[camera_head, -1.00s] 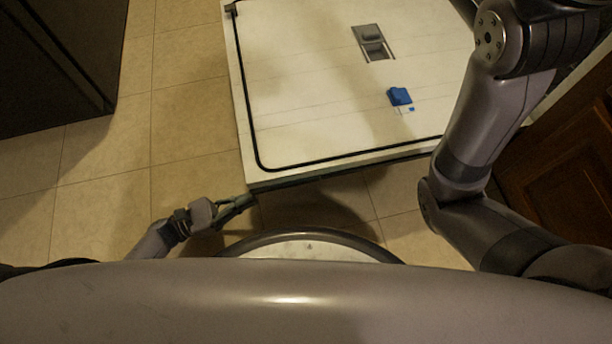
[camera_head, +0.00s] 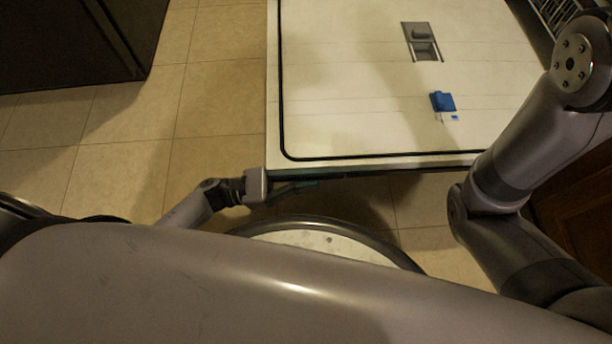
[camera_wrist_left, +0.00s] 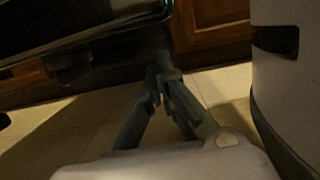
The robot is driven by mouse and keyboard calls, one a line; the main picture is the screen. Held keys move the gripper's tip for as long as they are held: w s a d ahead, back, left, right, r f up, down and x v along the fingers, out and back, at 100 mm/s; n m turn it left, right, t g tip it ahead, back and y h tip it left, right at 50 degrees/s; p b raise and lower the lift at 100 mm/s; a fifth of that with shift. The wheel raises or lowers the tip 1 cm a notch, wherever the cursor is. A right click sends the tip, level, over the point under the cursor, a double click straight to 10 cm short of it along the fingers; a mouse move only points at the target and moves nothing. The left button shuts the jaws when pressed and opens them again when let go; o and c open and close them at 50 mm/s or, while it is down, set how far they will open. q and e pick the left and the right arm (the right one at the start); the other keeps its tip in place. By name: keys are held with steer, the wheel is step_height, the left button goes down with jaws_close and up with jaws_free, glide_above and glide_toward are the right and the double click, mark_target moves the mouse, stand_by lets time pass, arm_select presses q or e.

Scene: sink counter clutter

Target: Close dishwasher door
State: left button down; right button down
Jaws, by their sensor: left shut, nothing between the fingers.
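The dishwasher door (camera_head: 350,110) lies folded down, its white inner side facing up, with a black seal line around it. It fills the upper middle of the head view. My left gripper (camera_head: 312,185) is shut and empty at the door's near edge, partly under it near the left corner. In the left wrist view the gripper's fingertips (camera_wrist_left: 160,72) are together below the dark underside of the door (camera_wrist_left: 80,30). I cannot tell whether they touch it. My right arm is at the right of the head view, but its gripper is out of view.
A detergent compartment (camera_head: 422,42) and a blue piece (camera_head: 442,101) are on the door. A dark appliance (camera_head: 70,45) stands at the upper left. Wooden cabinets (camera_wrist_left: 210,22) stand beyond the door. The tiled floor (camera_head: 120,140) at left is clear.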

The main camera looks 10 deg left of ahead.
arm_select(q)
steer(key=shift+r, duration=0.65)
steer(key=shift+r, duration=0.1)
